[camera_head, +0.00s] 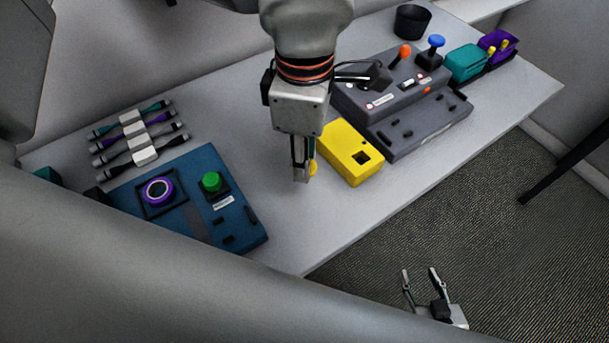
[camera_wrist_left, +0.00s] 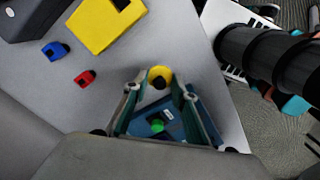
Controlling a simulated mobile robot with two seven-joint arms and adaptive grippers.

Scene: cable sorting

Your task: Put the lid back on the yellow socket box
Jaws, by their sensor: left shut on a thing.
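The yellow socket box (camera_head: 341,160) sits on the table right of my left gripper, with a dark square opening (camera_head: 361,157) in its top. In the left wrist view the box (camera_wrist_left: 100,22) is at the upper left. My left gripper (camera_head: 302,178) hangs over the table, shut on a small round yellow piece (camera_head: 313,168), which seems to be the lid. In the left wrist view the piece (camera_wrist_left: 160,73) sits at the fingertips, apart from the box; the fingers hide part of it. My right gripper (camera_head: 419,270) is open and empty at the lower right, beyond the table edge.
A blue panel (camera_head: 228,212) with a green button lies left of the left gripper. A dark grey console (camera_head: 425,128) stands behind the box. Several cables (camera_head: 142,140) lie at the left. Blue (camera_wrist_left: 57,50) and red (camera_wrist_left: 85,77) connectors lie near the box. The table in front is bare.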

